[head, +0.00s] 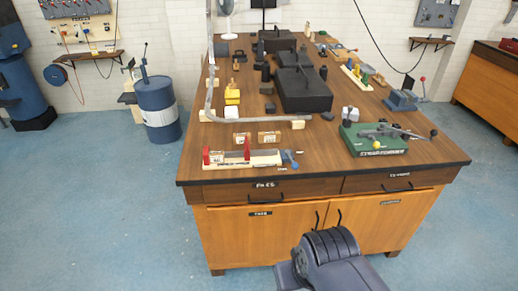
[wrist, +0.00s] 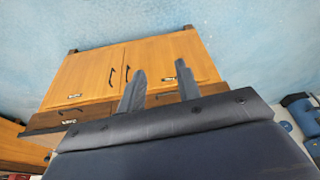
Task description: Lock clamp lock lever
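A green base (head: 362,149) with a metal clamp mechanism sits at the front right of the wooden workbench. A lever (head: 408,133) reaches out to the right from it and ends in a black knob (head: 433,133). A yellow part (head: 377,145) shows at its front. The label on the base is too small to read surely. My gripper (wrist: 160,72) is open and empty in the wrist view, its two dark fingers well apart. It is in front of the bench cupboards, away from the clamp. The clamp does not show in the wrist view.
The workbench (head: 320,164) has drawers and cupboard doors (head: 255,235) with black handles. A wooden fixture with red blocks (head: 240,157) lies at the front left. A bent metal rail (head: 215,112) runs along the left side. A blue barrel (head: 158,105) stands left.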

